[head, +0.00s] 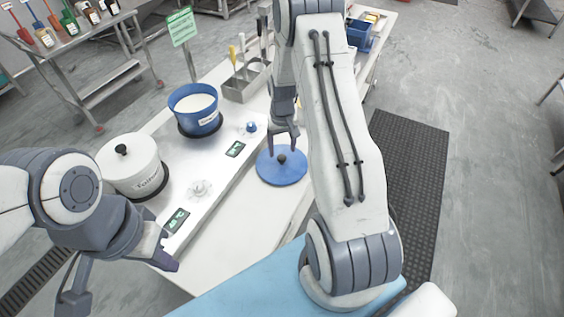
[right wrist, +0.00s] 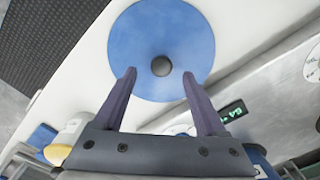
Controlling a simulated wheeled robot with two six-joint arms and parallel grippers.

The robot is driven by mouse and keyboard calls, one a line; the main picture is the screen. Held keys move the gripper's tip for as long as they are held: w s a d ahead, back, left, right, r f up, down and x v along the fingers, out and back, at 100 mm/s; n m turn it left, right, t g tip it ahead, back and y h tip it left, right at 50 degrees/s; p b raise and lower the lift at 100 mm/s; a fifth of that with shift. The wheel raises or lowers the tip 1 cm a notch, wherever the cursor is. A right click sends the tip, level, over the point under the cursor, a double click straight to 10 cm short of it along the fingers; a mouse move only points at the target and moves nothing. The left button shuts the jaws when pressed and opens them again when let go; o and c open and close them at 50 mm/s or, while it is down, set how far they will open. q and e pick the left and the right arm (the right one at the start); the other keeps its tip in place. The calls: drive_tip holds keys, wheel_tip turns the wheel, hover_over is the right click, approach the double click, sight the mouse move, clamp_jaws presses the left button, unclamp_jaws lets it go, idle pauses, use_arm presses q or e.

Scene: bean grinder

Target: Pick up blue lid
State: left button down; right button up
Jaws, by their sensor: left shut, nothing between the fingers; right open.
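The blue lid (head: 269,171) is a flat disc with a black knob (head: 281,159) and lies on the white table to the right of the scale unit. In the right wrist view the blue lid (right wrist: 180,35) and its knob (right wrist: 161,66) show just beyond the fingertips. My right gripper (head: 284,149) is open above the lid, its fingers on either side of the knob; in the wrist view the right gripper (right wrist: 159,74) has nothing between its fingers. I cannot tell its exact height. My left gripper (head: 168,264) is shut and empty at the lower left.
A blue pot (head: 196,112) with white contents and a lidded white pot (head: 131,167) stand on the white scale unit (head: 213,177). A metal holder (head: 246,86) with tools stands behind. The table (head: 238,227) is clear in front of the lid.

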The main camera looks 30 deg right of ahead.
sight(282, 157)
wheel_tip(282, 157, down, 3)
drive_tip(key=shift+a+f+p, duration=0.1)
drive_tip(key=shift+f+p, duration=0.05)
drive_tip(key=shift+p, duration=0.15)
clamp_jaws()
